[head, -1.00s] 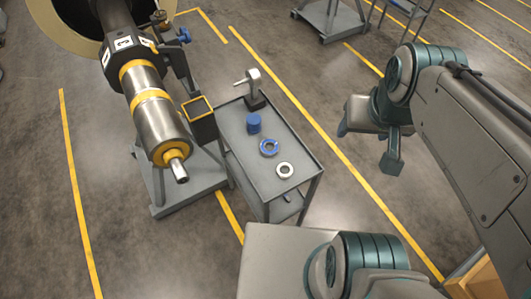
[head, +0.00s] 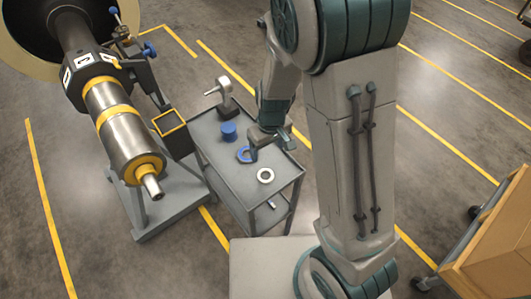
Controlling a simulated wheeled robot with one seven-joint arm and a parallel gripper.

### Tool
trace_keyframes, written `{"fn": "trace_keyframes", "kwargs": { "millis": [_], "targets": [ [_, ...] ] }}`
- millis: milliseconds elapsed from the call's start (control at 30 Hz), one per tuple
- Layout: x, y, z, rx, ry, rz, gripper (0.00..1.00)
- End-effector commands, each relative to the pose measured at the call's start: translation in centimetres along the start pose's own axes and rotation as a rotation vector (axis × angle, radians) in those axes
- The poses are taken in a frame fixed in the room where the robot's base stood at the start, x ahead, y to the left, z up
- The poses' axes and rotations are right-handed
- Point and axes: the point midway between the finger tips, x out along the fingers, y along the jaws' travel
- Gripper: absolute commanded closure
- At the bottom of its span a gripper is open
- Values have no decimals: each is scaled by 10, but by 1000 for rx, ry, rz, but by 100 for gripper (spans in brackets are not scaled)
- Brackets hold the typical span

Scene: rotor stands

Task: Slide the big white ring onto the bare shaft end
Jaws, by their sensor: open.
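The white ring (head: 265,175) lies flat on the near end of the grey cart's top (head: 222,160). The bare shaft end (head: 152,187) is a short silver stub, pointing toward me and down from the yellow-banded rotor (head: 122,130) on the left. My gripper (head: 270,146) is open over the right side of the cart, just beyond the white ring and apart from it in the picture. Its exact height above the cart cannot be told. It partly covers the blue ring (head: 243,156).
A blue cylinder (head: 228,131) and a grey part on a dark block (head: 225,103) stand farther back on the cart. A yellow-rimmed dark bin (head: 170,124) sits between rotor and cart. A wooden-sided trolley (head: 490,245) stands at the right. Floor left of the stand is clear.

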Motion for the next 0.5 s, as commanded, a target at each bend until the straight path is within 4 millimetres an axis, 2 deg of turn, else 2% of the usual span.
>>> {"fn": "trace_keyframes", "kwargs": {
  "millis": [33, 133, 500],
  "targets": [
    [15, -2, -1, -21, -17, 8, 28],
    [32, -3, -3, -49, -34, 20, 28],
    [58, -3, -4, -69, -44, 31, 28]
  ]
}}
